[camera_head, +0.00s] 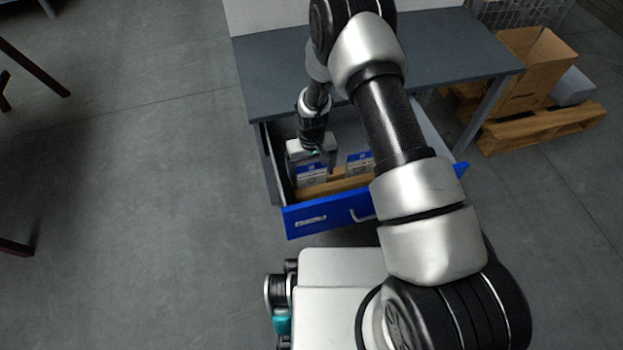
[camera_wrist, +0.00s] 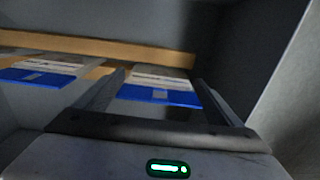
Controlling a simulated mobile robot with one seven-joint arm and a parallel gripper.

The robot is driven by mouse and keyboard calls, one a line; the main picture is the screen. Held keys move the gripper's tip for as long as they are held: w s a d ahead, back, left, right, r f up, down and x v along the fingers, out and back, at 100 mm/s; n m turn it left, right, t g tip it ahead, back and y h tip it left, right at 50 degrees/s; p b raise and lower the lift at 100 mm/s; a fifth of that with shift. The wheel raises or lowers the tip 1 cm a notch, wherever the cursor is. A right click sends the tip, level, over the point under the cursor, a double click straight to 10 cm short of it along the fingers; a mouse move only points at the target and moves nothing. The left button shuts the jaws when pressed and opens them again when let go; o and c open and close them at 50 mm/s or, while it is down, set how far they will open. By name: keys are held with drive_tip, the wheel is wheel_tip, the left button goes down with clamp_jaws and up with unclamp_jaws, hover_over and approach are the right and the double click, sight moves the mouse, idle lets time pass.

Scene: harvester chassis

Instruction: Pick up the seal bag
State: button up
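Two blue-and-white bags lie in an open drawer. One bag (camera_head: 312,174) is at the drawer's left, just below my gripper (camera_head: 322,160). In the wrist view this bag (camera_wrist: 158,91) shows between my open gripper's two fingers (camera_wrist: 158,80), with its blue part nearest the camera. The gap between the fingers is empty, and whether they reach down beside the bag is hard to tell. The second bag (camera_head: 360,162) lies to the right, partly behind my arm, and shows at the left of the wrist view (camera_wrist: 40,74). I cannot read the print on either.
The drawer's blue front (camera_head: 310,220) is pulled out below a grey workbench (camera_head: 265,75). A wooden divider (camera_wrist: 110,46) runs beside the bags. The dark drawer side wall (camera_wrist: 235,50) is close to the gripper. A pallet (camera_head: 540,130) with a cardboard box (camera_head: 525,70) stands right.

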drive_tip(key=c, duration=0.8)
wheel_tip(320, 180, up, 10)
drive_tip(key=shift+r+p, duration=0.1)
drive_tip(key=shift+p, duration=1.15)
